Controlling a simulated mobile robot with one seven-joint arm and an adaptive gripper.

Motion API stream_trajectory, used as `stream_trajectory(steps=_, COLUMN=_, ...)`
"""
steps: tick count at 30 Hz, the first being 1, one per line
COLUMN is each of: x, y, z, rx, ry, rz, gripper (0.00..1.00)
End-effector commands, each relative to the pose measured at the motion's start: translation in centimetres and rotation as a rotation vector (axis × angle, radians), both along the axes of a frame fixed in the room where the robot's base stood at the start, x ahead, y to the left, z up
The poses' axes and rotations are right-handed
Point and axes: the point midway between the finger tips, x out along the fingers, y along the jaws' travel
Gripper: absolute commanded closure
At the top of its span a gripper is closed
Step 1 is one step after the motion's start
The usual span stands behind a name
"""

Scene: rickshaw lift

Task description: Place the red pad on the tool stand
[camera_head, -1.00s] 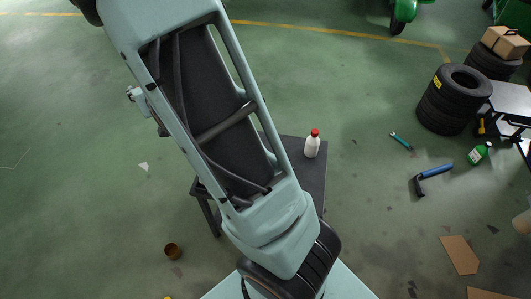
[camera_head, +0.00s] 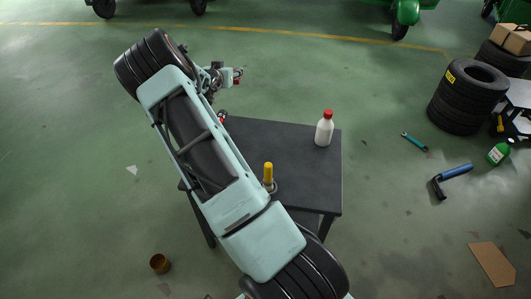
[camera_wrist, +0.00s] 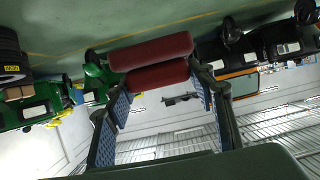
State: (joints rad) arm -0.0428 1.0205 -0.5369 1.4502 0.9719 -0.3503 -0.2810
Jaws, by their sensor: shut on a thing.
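The red pad (camera_wrist: 150,52) shows in the wrist view as two dark red padded bars, one beyond the other, across my fingertips. My gripper (camera_wrist: 156,85) is shut on it, with a blue-faced finger on each side. In the head view my gripper (camera_head: 236,76) is small and partly hidden by my wrist, beyond the far left corner of the dark tool stand (camera_head: 310,175); only a bit of red shows there. The stand's top is partly covered by my arm. A white bottle with a red cap (camera_head: 325,130) and a yellow-handled tool (camera_head: 268,174) stand on it.
A small red item (camera_head: 222,117) shows at the stand's far left corner, partly hidden. Stacked tires (camera_head: 458,100), a green bottle (camera_head: 498,153) and a blue-handled tool (camera_head: 455,172) are to the right. Green vehicles (camera_head: 405,12) are at the back. The floor left is mostly clear.

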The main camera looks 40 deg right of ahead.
Motion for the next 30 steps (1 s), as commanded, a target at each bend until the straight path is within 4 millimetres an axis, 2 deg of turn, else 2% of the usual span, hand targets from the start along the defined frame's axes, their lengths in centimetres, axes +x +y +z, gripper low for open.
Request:
stream_trajectory(steps=1, x=0.4, y=-0.6, z=-2.2, rx=-0.002, ry=0.001, rz=-0.009, gripper=0.75)
stream_trajectory(steps=3, x=0.9, y=-1.3, z=-3.3, rx=-0.002, ry=0.0, rz=-0.019, gripper=0.75)
stream_trajectory(steps=8, x=1.3, y=-2.0, z=-4.6, rx=-0.002, ry=-0.001, rz=-0.031, gripper=0.75)
stream_trajectory(steps=11, x=0.7, y=-2.3, z=-5.0, rx=-0.001, ry=-0.001, rz=-0.037, gripper=0.75)
stream_trajectory(steps=16, x=-1.5, y=-2.3, z=-6.0, rx=0.002, ry=0.0, rz=-0.036, gripper=0.75)
stream_trajectory(steps=26, x=-8.0, y=-2.5, z=-8.9, rx=0.002, ry=-0.001, rz=-0.035, gripper=0.75)
stream_trajectory(steps=27, x=-8.7, y=-2.5, z=-10.1, rx=0.002, ry=0.004, rz=-0.034, gripper=0.75)
stream_trajectory(steps=30, x=-10.1, y=-2.6, z=-11.8, rx=0.001, ry=0.002, rz=-0.035, gripper=0.75)
